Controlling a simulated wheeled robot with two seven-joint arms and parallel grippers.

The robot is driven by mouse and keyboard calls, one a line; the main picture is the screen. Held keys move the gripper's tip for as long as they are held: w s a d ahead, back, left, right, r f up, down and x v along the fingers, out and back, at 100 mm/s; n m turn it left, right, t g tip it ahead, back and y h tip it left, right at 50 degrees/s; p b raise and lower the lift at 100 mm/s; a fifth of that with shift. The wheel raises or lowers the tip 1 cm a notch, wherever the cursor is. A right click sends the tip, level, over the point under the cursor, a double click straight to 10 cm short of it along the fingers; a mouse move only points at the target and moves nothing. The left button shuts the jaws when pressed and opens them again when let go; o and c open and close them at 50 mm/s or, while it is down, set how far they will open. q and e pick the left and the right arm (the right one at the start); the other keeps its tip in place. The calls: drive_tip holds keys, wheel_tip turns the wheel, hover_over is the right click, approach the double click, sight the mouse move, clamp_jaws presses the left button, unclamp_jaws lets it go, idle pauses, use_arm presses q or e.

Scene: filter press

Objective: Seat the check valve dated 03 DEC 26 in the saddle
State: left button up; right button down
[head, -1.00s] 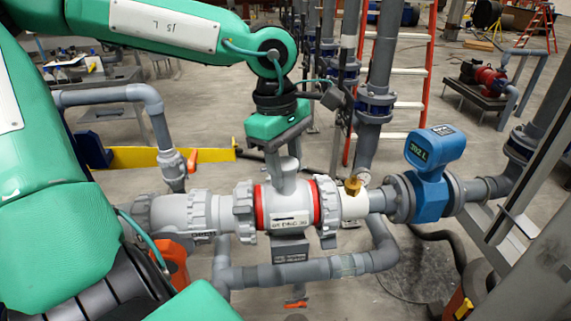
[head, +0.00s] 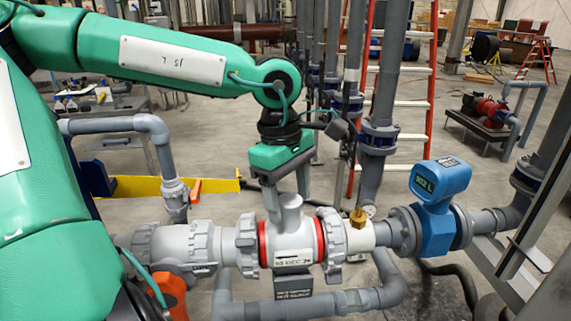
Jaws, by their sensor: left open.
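A light grey check valve (head: 290,241) sits in line in the pipe run, between two red rings and two large grey union nuts. It has a short upright stub on top and a white label on its front, too small to read surely. A bracket with a dark plate (head: 293,284), seemingly the saddle, shows just below the valve. My left gripper (head: 287,203) points down from above with its jaws open. Its fingers are at the sides of the stub's top, and I cannot tell whether they touch it. My right gripper is not in view.
A lower grey pipe (head: 255,309) runs in front. An orange-handled valve (head: 195,190) and a yellow beam (head: 140,186) lie to the left. A red ladder (head: 430,90) stands behind.

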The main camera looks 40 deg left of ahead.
use_arm(q)
wheel_tip(320, 180, up, 13)
drive_tip(key=a+b, duration=0.1)
drive_tip(key=b, duration=0.2)
drive_tip(key=shift+s+a+f, duration=0.15)
drive_tip(key=shift+s+a, duration=0.05)
drive_tip(key=shift+a, duration=0.2)
